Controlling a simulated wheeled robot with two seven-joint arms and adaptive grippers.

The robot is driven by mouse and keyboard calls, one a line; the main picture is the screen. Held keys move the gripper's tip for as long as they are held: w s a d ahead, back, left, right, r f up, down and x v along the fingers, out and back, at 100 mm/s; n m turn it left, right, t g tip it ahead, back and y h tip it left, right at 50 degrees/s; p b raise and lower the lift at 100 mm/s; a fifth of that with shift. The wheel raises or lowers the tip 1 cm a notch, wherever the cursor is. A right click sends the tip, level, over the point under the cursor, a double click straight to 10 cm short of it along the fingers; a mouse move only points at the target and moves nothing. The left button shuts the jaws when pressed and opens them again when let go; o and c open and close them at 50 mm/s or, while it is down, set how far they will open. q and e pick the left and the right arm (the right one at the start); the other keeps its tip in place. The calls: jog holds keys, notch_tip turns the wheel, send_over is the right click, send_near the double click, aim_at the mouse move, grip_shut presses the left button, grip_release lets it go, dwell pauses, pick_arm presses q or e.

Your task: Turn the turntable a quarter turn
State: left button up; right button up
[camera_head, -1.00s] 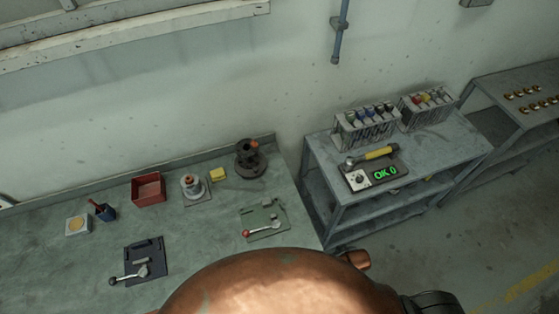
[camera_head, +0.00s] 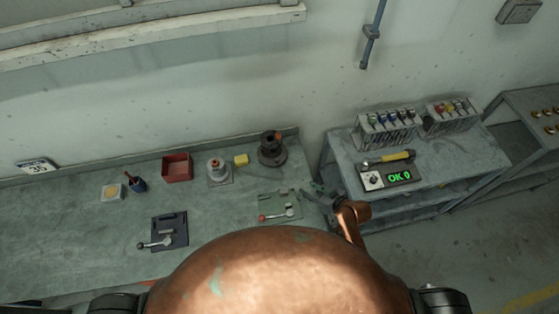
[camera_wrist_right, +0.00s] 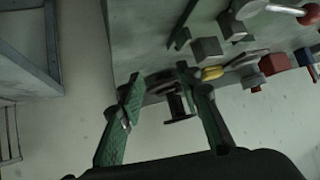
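A dark flanged valve body (camera_head: 270,137) stands upright on a dark round base, which looks like the turntable (camera_head: 272,158), at the back right of the bench. An orange spot shows near its top. In the right wrist view the dark body (camera_wrist_right: 178,106) shows beyond the fingers, partly covered by one of them. My right gripper (camera_head: 323,191) is at the bench's right edge, to the right of and nearer than the turntable, not touching it. In the wrist view its two green fingers (camera_wrist_right: 158,77) are apart with nothing held. My left gripper is not visible.
A green-grey fixture with a red-knobbed lever (camera_head: 279,207) lies just left of my right gripper. A yellow block (camera_head: 241,160), a grey valve part (camera_head: 217,170) and a red bin (camera_head: 177,167) stand left of the turntable. A side table (camera_head: 440,160) stands right, beyond a gap.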

jog(key=w+a, duration=0.2)
jog(key=w, duration=0.1)
jog(key=w+a+r+n+t+y, duration=0.1)
jog(key=w+a, duration=0.2)
jog(key=w+a+t+y, duration=0.1)
jog(key=w+a, duration=0.1)
jog(key=w, duration=0.1)
jog(key=shift+a+r+n, duration=0.3)
jog(key=shift+a+r, duration=0.05)
jog(key=shift+a, duration=0.05)
jog(key=shift+y, duration=0.3)
jog(key=p+x, duration=0.1)
jog(key=x, duration=0.5)
jog(key=shift+w+a+f, duration=0.25)
jog(key=shift+w+a, duration=0.15)
jog(key=shift+w, duration=0.05)
grip_shut()
jog(key=shift+d, duration=0.15)
